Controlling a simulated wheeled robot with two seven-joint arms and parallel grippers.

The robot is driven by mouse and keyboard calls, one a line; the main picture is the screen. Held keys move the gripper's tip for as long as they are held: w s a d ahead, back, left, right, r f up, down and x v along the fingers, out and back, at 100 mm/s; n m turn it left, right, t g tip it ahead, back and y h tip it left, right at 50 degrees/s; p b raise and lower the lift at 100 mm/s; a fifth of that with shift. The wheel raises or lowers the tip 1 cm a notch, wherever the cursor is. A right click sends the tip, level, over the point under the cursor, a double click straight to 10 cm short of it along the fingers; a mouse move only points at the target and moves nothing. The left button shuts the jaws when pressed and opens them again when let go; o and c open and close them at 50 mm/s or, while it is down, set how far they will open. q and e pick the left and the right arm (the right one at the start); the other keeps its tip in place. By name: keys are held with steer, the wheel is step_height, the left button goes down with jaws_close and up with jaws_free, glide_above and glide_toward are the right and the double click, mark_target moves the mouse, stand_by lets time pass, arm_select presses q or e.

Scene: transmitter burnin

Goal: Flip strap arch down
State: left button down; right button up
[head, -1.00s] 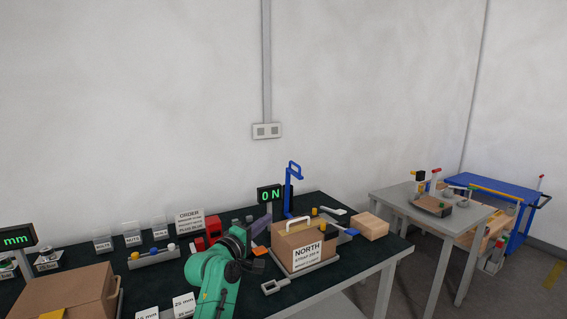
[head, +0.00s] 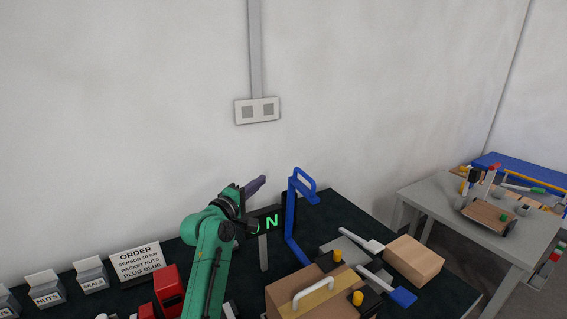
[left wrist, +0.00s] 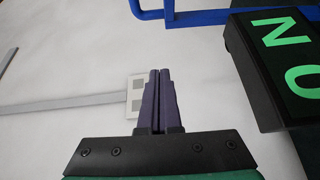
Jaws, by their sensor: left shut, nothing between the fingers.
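The blue strap arch (head: 296,215) stands upright in the head view, behind the cardboard box, with its looped handle at the top. Part of its blue bar (left wrist: 195,17) also crosses the top of the left wrist view. My left gripper (head: 262,180) is raised to the left of the arch, near the top of the display, and apart from the arch. In the left wrist view its two purple fingers (left wrist: 159,75) are together with nothing between them. My right gripper is out of view.
The black force display (head: 266,221) stands between my left arm and the arch. A wall socket (head: 257,110) is behind.

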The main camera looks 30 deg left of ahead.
arm_select(q)
steer(key=shift+s+d+r, duration=0.15)
steer(key=shift+s+r, duration=0.05)
steer(key=shift+s+d+r, duration=0.5)
steer(key=shift+s, duration=0.25)
steer(key=w+d+p, duration=0.3)
steer(key=w+p, duration=0.2)
steer(key=w, duration=0.4)
steer(key=shift+d+f+p, duration=0.15)
steer(key=shift+d+p, duration=0.1)
steer(key=shift+p, duration=0.1)
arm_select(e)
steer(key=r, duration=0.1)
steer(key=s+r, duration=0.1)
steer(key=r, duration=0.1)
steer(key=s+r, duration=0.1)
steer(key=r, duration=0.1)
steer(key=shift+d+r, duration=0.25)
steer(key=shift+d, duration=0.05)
arm_select(q)
steer(key=shift+w, duration=0.1)
